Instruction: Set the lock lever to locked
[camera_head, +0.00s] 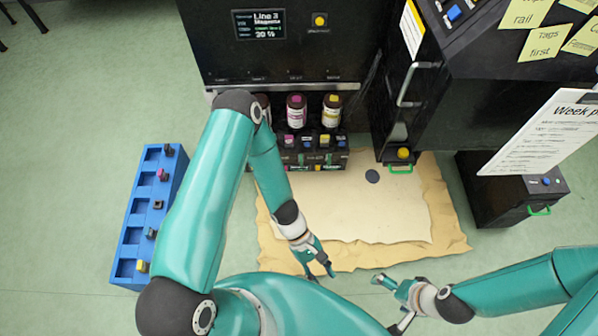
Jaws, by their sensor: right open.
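No part in view is clearly labelled as the lock lever, and I cannot tell its setting. A small green handle (401,170) sits below a yellow knob (403,153) at the foot of the black cabinet. Another green handle (540,211) is on the low black box at the right. My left gripper (320,272) is over the front edge of the paper sheet, its fingers apart and empty, away from both green handles. My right gripper (393,303) is open and empty, in front of the sheet. My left arm hides part of the machine's left side.
The black machine (290,60) holds ink bottles (331,111) above a row of cartridges. A blue tray (122,236) with several small cartridges lies at the left. A tan paper sheet (345,210) with a dark spot covers the floor. A clipboard (545,130) overhangs at the right.

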